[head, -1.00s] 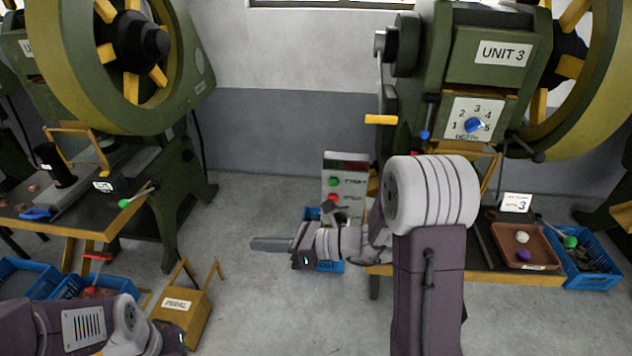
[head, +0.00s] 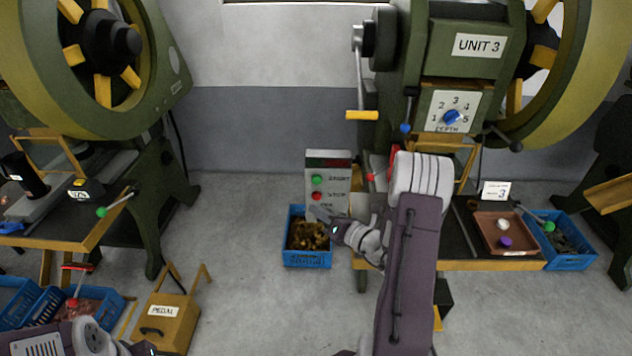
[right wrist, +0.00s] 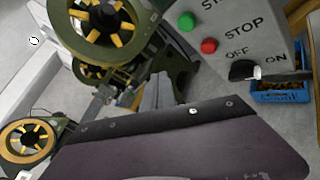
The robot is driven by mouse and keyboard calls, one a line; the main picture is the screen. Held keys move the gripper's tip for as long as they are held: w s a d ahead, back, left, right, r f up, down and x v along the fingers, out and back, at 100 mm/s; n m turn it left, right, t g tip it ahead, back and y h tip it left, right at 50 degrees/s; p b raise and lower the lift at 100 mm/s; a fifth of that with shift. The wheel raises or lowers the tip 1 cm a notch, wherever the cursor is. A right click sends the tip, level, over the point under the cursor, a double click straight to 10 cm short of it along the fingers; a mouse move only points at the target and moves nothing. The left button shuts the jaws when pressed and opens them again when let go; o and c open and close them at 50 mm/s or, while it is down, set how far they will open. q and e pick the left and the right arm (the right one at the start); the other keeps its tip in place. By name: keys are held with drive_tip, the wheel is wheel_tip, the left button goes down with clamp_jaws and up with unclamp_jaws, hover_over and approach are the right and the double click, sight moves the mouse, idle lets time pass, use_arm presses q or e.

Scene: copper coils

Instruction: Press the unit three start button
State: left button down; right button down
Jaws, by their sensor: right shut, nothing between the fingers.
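The unit three start button is the green button (head: 317,179) beside the word START on the grey control box (head: 342,168), left of the green UNIT 3 press (head: 462,70). A red stop button (head: 316,196) sits below it. My right gripper (head: 320,212) is shut and empty, in front of the box's lower part, below both buttons in the picture; whether it touches the box I cannot tell. In the right wrist view the green button (right wrist: 187,21) and red button (right wrist: 209,45) show right of the grey fingers (right wrist: 163,92). My left gripper (head: 143,348) is cut off at the bottom edge, fingers hidden.
A blue crate of copper-coloured pieces (head: 308,258) stands on the floor below the box. A tray (head: 482,238) with two knobs lies on the press table.

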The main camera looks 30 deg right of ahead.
sight(317, 180)
drive_tip(key=shift+w, duration=0.1)
drive_tip(key=w+d, duration=0.4)
drive_tip(key=w, duration=0.3)
drive_tip(key=shift+w+d, duration=0.2)
drive_tip(key=shift+d, duration=0.1)
idle(1.8)
drive_tip(key=shift+w+d, duration=0.25)
drive_tip(key=shift+w, duration=0.1)
drive_tip(key=shift+w+d, duration=0.25)
drive_tip(key=shift+w, duration=0.15)
idle(0.7)
drive_tip(key=shift+s, duration=0.1)
drive_tip(key=shift+s+a, duration=0.5)
drive_tip(key=shift+s, duration=0.2)
